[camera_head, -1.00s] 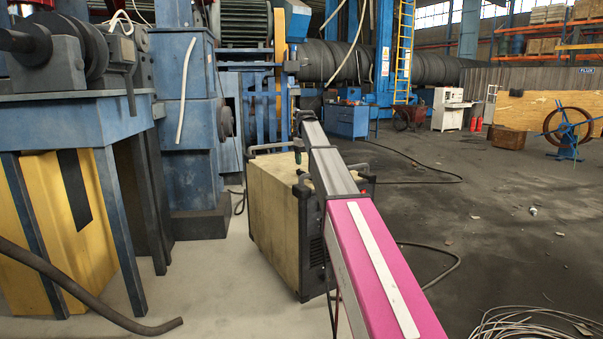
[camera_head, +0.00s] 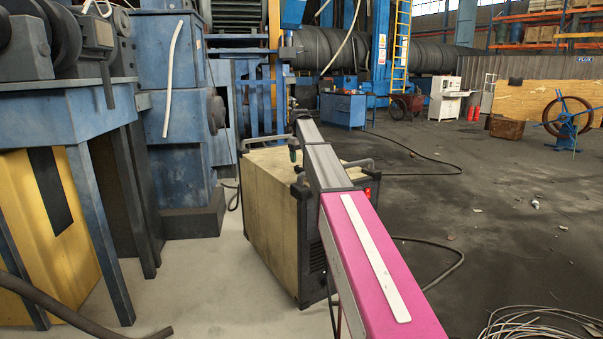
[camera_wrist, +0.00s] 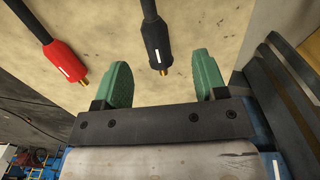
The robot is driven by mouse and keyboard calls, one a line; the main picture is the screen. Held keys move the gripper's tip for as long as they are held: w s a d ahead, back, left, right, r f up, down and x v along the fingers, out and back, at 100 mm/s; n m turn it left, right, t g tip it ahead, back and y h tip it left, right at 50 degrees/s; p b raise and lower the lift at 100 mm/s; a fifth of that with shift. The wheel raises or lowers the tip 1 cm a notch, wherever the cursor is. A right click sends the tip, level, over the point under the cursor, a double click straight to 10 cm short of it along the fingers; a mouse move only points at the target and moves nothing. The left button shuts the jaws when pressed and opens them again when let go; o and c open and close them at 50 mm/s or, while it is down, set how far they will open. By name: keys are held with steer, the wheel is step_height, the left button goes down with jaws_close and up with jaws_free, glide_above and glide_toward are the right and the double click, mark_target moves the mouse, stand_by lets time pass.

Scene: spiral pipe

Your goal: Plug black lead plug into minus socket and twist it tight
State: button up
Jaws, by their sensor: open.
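The red lead plug (camera_wrist: 62,58) is to the left, outside the left finger. Behind both plugs is a pale yellowish, stained surface. In the head view the welding machine (camera_head: 270,215), a yellowish box with black corners, stands under my arm. The plugs are not clear there, and I cannot make out the minus socket in either view.
A blue steel frame (camera_head: 100,150) with yellow panels stands close on the left. A dark cable (camera_head: 445,275) lies on the floor to the right. Open floor (camera_head: 490,230) extends right, with loose wires (camera_head: 530,322) at lower right.

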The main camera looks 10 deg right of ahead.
mark_target(302, 168)
steer(key=f, duration=0.5)
steer(key=shift+d+f, duration=0.25)
steer(key=shift+f, duration=0.05)
steer(key=c, duration=1.1)
